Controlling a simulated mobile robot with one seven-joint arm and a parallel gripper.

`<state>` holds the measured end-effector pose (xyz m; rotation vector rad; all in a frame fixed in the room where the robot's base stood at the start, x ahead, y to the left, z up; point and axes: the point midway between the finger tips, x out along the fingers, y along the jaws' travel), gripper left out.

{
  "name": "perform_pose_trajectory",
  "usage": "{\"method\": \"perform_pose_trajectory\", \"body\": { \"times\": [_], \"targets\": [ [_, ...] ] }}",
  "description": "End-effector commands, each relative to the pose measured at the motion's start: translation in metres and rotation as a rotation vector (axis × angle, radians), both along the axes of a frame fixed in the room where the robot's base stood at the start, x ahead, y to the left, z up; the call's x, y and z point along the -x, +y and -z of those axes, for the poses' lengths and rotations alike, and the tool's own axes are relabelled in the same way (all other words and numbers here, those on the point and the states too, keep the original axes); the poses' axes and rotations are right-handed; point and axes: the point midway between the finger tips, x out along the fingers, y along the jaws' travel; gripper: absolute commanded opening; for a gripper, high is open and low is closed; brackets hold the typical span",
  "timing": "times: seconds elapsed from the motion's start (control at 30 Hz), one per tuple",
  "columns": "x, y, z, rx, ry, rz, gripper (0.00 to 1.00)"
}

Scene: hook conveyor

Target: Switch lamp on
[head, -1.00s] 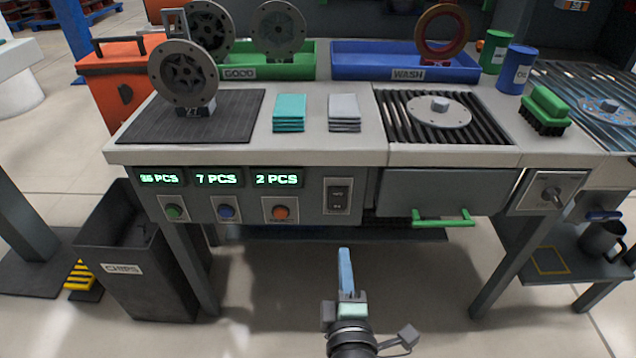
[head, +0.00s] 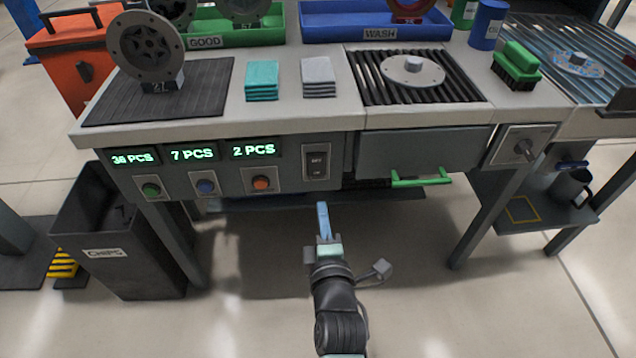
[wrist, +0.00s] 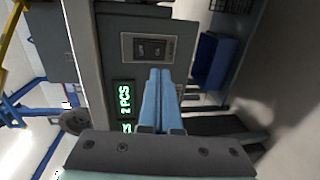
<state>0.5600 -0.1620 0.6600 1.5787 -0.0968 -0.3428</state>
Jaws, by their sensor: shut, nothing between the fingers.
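A black rocker switch (head: 317,165) sits in a grey plate on the front panel of the workbench, right of the "2 PCS" display. It also shows in the wrist view (wrist: 150,48), turned sideways, just beyond my fingertips. My gripper (head: 322,206) has its blue fingers pressed together and empty. It is below and in front of the switch in the head view, apart from it as far as I can tell. In the wrist view my gripper (wrist: 159,72) points towards the switch plate. No lamp can be clearly made out.
Left of the switch are an orange button (head: 261,183), a blue button (head: 206,187) and a green button (head: 151,190). A drawer with a green handle (head: 421,180) is to the right. A rotary knob (head: 525,148) is further right. A chips bin (head: 120,240) stands at the left.

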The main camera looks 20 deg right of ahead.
Motion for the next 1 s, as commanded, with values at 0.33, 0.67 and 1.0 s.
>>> {"method": "perform_pose_trajectory", "body": {
  "times": [0.33,0.67,1.0],
  "targets": [
    [-0.059,-0.017,0.01,0.004,-0.002,-0.001,0.0],
    [-0.089,-0.026,0.015,0.001,-0.001,0.0,0.0],
    [-0.091,-0.026,0.015,0.0,0.0,0.0,0.0]
  ]
}}
